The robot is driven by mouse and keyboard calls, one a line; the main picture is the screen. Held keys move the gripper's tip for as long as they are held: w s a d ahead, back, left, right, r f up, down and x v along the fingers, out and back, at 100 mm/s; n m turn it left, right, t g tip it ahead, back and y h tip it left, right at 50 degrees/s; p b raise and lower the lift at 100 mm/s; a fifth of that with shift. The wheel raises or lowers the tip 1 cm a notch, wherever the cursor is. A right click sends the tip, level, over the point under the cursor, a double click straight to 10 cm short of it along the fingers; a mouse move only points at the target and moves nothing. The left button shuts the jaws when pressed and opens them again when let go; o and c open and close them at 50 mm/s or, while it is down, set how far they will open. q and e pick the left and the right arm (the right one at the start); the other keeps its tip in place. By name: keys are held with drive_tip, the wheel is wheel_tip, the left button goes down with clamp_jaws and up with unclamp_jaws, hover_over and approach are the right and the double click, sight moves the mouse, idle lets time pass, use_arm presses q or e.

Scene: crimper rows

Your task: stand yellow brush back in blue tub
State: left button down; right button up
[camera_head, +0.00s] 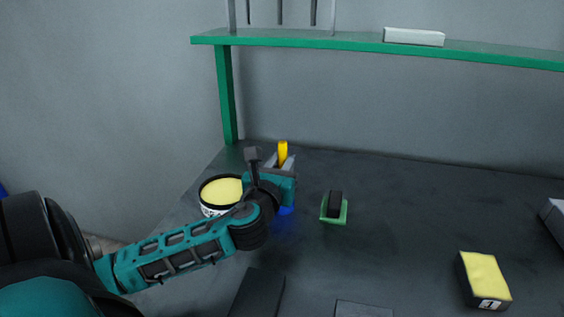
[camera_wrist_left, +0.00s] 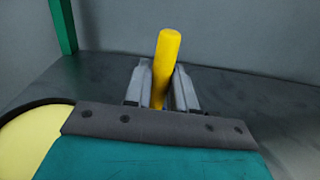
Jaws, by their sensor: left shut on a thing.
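The yellow brush (camera_head: 283,150) stands roughly upright, a little tilted, between the fingers of my left gripper (camera_head: 281,162). In the left wrist view the brush handle (camera_wrist_left: 168,60) rises between the two grey fingers of the left gripper (camera_wrist_left: 162,88), which is shut on it. The lower part of the brush is hidden behind the gripper. A bit of the blue tub (camera_head: 286,210) shows just below the gripper in the head view; the gripper hides most of it. I cannot tell whether the brush's lower end is inside the tub. My right gripper is not in view.
A round container with a yellow top (camera_head: 221,190) stands close left of the gripper. A green-based block with a black top (camera_head: 335,206) lies to the right. A yellow-topped box (camera_head: 484,279) is at front right. A green shelf (camera_head: 365,44) spans the back.

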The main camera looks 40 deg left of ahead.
use_arm(q)
drive_tip(key=c, duration=0.9)
unclamp_jaws()
drive_tip(key=shift+o, duration=0.2)
drive_tip(key=v, duration=1.3)
